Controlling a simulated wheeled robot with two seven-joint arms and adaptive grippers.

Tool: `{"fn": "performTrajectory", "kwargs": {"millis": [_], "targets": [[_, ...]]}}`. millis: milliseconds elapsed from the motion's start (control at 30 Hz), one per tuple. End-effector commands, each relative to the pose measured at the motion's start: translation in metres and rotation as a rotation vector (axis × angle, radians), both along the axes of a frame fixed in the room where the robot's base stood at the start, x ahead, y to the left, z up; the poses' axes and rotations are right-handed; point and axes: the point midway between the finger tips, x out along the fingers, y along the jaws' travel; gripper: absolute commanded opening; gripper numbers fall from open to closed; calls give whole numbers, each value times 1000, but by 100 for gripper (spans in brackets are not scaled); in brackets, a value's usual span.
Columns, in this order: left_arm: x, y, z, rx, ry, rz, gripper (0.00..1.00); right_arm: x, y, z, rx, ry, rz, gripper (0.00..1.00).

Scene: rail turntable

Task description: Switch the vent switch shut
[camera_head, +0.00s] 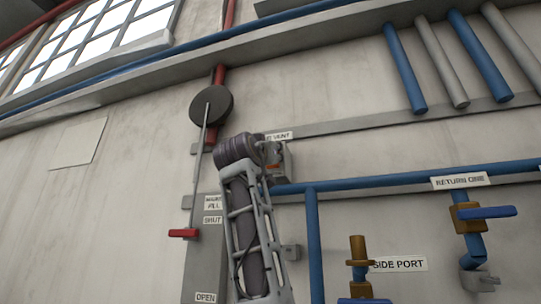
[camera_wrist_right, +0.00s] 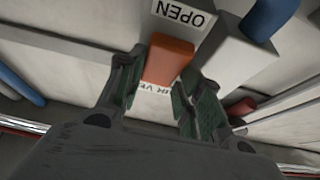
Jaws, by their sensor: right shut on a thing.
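The vent switch is a grey box (camera_head: 285,158) on the wall, under a partly hidden label ending in "VENT" (camera_head: 279,135). Its orange lever (camera_wrist_right: 168,62) lies between the fingers of my right gripper (camera_wrist_right: 160,82) in the right wrist view. The gripper is shut on the lever. An "OPEN" label (camera_wrist_right: 182,14) is just beyond the lever, and part of the vent label shows below it. In the head view my right gripper (camera_head: 270,152) and wrist cover most of the switch. My left gripper is not in view.
A long lever with a red handle (camera_head: 183,233) hangs left of my arm, beside "SHUT" (camera_head: 212,220) and "OPEN" (camera_head: 205,298) labels. Blue pipes (camera_head: 314,240) and valves (camera_head: 485,212) are on the right.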

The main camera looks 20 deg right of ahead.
Motion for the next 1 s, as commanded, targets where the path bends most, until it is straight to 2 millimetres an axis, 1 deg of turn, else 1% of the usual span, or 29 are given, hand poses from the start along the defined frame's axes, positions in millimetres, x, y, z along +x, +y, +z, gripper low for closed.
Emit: {"fn": "performTrajectory", "kwargs": {"millis": [33,100,500,533,667,700,1000], "targets": [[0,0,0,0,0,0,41,-3,0,4,5,5,1,12],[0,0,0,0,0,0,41,-3,0,5,14,18,1,12],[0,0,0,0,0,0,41,-3,1,4,23,33,1,12],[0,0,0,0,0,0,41,-3,1,4,23,33,1,38],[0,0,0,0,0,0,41,-2,1,3,23,35,1,55],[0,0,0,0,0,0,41,-2,1,3,23,35,1,57],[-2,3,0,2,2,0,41,-1,1,2,24,37,1,57]]}}
